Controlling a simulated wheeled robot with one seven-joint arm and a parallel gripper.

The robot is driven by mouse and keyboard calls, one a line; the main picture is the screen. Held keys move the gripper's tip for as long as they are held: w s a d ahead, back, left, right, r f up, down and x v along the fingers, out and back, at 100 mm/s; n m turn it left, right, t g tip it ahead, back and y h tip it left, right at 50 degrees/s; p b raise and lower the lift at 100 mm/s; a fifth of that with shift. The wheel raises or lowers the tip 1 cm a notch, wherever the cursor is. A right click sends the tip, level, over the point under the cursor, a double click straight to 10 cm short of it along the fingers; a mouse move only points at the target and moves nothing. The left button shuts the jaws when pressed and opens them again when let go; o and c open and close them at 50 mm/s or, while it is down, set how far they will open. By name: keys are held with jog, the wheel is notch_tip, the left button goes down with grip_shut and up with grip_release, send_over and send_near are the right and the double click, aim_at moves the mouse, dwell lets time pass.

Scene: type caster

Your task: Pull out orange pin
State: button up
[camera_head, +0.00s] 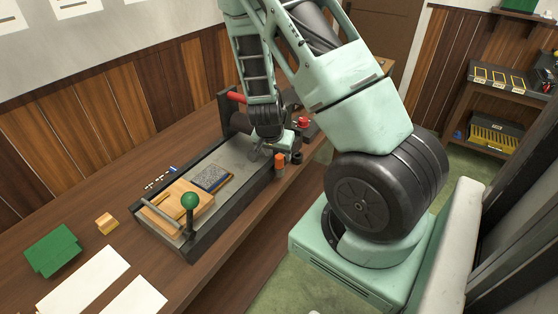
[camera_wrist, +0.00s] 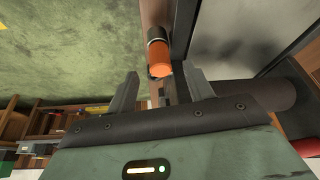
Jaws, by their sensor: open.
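The orange pin (camera_wrist: 160,58) shows in the wrist view as an orange cylinder with a dark collar, beside the grey bed of the machine. In the head view the orange pin (camera_head: 280,160) stands upright at the machine's near right side. My gripper (camera_wrist: 160,85) is open in the wrist view, one finger to each side below the pin, with nothing between the fingertips. In the head view my gripper (camera_head: 262,150) is just above and left of the pin, partly hidden by my arm. The type caster (camera_head: 240,155) lies along the wooden bench.
A green-knobbed lever (camera_head: 190,202) and a wooden block (camera_head: 172,208) are at the machine's near left end. A red knob (camera_head: 303,122) is right of my gripper. A green block (camera_head: 53,250) and white sheets (camera_head: 85,280) lie on the bench at left.

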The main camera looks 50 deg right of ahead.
aim_at(279, 157)
jog(key=shift+x, duration=2.1)
grip_shut()
jog(key=shift+r+p, duration=0.7)
jog(key=shift+r, duration=0.05)
jog(key=shift+r+p, duration=2.1)
jog(key=shift+r, duration=0.6)
jog(key=shift+f, duration=0.1)
